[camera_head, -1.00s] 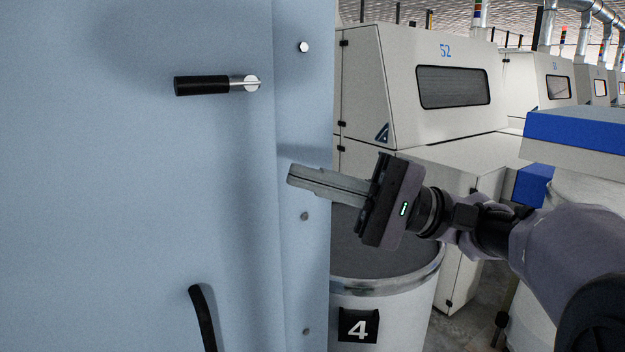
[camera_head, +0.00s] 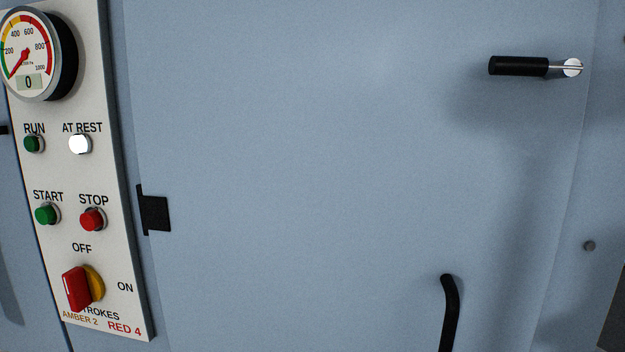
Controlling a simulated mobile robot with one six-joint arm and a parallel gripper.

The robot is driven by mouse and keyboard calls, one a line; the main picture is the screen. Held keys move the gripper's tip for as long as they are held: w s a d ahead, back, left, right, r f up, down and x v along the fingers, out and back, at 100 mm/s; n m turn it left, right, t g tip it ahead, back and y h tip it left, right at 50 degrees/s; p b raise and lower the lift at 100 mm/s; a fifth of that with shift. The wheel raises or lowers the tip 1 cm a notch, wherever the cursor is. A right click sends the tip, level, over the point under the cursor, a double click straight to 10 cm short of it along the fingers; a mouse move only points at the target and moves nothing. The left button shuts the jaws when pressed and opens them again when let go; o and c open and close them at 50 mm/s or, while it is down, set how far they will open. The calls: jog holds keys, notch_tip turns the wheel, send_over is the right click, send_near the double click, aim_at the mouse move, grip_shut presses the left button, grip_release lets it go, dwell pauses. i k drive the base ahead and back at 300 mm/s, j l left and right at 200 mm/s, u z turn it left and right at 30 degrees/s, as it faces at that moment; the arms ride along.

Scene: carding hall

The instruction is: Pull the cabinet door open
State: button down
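The cabinet door (camera_head: 330,180) is a light blue panel that fills most of the head view. It looks shut, with its right edge close to the frame. A black lever handle (camera_head: 519,66) with a silver pivot lies level near its upper right. A black curved pull handle (camera_head: 449,312) stands at the lower right of the door, cut off by the bottom of the view. A black hinge (camera_head: 154,212) is at the door's left edge. My gripper is out of view.
A white control panel (camera_head: 110,300) is left of the door. It carries a round gauge (camera_head: 27,58) reading 0, a lit AT REST lamp (camera_head: 80,144), START (camera_head: 47,214) and STOP (camera_head: 92,219) buttons, and a red and yellow rotary switch (camera_head: 82,287).

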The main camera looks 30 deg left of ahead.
aim_at(315, 174)
jog(key=u, duration=1.5)
jog(key=j+u, duration=0.3)
jog(key=k+l, duration=0.05)
jog(key=l, duration=0.05)
